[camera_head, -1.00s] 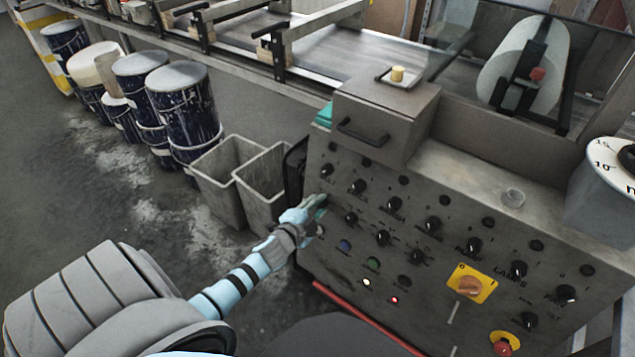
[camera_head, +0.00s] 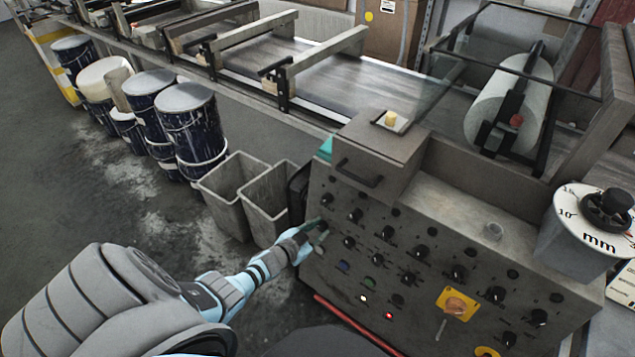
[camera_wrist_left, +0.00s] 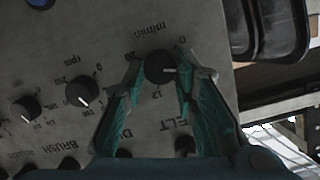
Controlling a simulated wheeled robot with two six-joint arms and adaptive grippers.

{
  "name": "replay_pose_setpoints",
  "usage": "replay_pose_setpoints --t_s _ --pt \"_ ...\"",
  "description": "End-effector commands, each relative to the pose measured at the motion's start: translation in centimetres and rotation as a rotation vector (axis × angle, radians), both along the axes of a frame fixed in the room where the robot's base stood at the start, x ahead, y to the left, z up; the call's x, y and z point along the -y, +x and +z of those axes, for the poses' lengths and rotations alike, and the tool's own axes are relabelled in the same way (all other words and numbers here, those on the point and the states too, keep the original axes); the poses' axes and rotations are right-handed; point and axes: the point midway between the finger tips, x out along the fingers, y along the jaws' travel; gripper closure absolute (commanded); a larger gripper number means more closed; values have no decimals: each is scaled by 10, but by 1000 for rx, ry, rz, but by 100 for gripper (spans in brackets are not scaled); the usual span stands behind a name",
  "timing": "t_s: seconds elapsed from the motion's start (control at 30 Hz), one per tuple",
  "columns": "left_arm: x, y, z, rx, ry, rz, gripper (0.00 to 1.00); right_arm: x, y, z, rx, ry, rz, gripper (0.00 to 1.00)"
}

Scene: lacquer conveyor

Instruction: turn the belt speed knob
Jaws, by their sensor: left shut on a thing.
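The belt speed knob (camera_wrist_left: 159,66) is a round black knob with a white pointer mark, on the grey control panel (camera_head: 440,255). In the left wrist view it has "BELT" and "m/min" lettering and a number scale around it. My left gripper (camera_wrist_left: 162,72) has its two teal fingertips on either side of the knob and is shut on it. In the head view my left gripper (camera_head: 316,232) is at the left part of the panel, and its fingers hide the knob there. My right gripper is not in view.
More black knobs stand close by, one a dial marked "rpm" (camera_wrist_left: 81,91). Grey bins (camera_head: 235,190) stand left of the panel, with paint drums (camera_head: 188,115) beyond. The conveyor (camera_head: 350,80) runs behind.

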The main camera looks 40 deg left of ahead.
Motion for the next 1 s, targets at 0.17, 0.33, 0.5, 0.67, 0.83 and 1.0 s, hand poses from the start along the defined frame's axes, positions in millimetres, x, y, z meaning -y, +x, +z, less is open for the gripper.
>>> replay_pose_setpoints --t_s 0.17,0.33,0.5,0.67,0.83,1.0 --pt "-1 1 1 2 -35 7 100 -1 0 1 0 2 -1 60" --pt "-1 1 1 2 -43 8 100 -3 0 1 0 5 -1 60" --pt "-1 1 1 1 -43 8 100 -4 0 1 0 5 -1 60" --pt "-1 1 1 1 -42 8 63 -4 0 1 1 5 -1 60" --pt "0 0 0 0 -42 8 54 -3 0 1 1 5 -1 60" --pt "0 0 0 0 -42 7 54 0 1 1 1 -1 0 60"
